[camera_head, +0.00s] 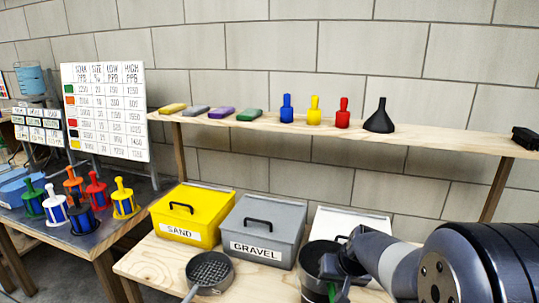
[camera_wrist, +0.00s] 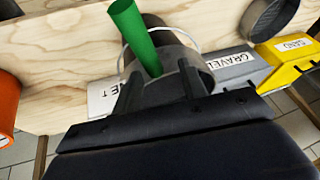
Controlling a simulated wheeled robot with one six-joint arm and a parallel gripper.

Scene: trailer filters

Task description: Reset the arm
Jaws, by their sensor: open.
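My gripper (camera_head: 340,264) is at the lower right in the head view, over a dark bucket (camera_head: 312,283) at the front of the wooden table. In the wrist view, the two fingers of my gripper (camera_wrist: 160,76) stand apart. A green tube (camera_wrist: 133,32) leans out of the bucket, its lower end showing between the fingers. I cannot tell whether the fingers touch it. A small part of the green tube (camera_head: 333,293) shows below my gripper in the head view. My arm hides part of the bucket and of a white bin (camera_head: 365,220) behind it.
A yellow SAND bin (camera_head: 205,207), a grey GRAVEL bin (camera_head: 285,222) and a sieve pan (camera_head: 210,270) share the table. The shelf (camera_head: 430,135) above holds sponges, small bottles and a black funnel (camera_head: 380,118). Coloured filters stand on the left table. An orange object (camera_wrist: 8,105) is at the wrist view's left.

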